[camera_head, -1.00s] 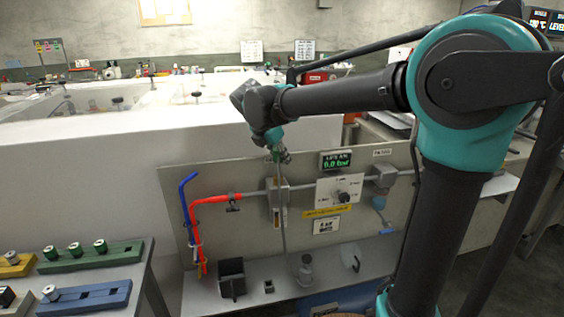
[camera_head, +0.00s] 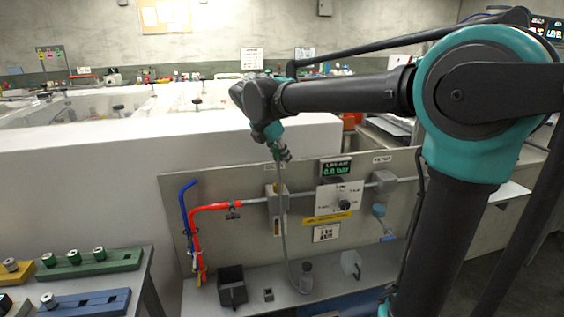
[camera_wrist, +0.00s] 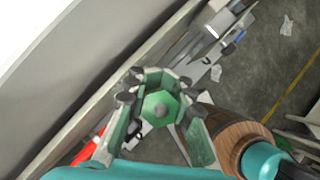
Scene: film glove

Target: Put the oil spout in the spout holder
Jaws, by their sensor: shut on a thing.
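My gripper (camera_head: 281,154) is raised in front of the upright grey panel, pointing down. It is shut on a green hexagonal piece, which I take to be the oil spout (camera_wrist: 160,106); the wrist view shows it between the fingers. A small grey block with a dark opening (camera_head: 268,295) sits left of that fitting, well below my gripper. It may be the spout holder, but I cannot tell for sure.
An open black box (camera_head: 232,286) stands left of the block. Red and blue pipes (camera_head: 199,232) stand at the panel's left. A dial plate (camera_head: 341,196) and valves are on the panel. A side table at left holds green and blue racks (camera_head: 92,262). A wooden barrel (camera_wrist: 226,133) shows in the wrist view.

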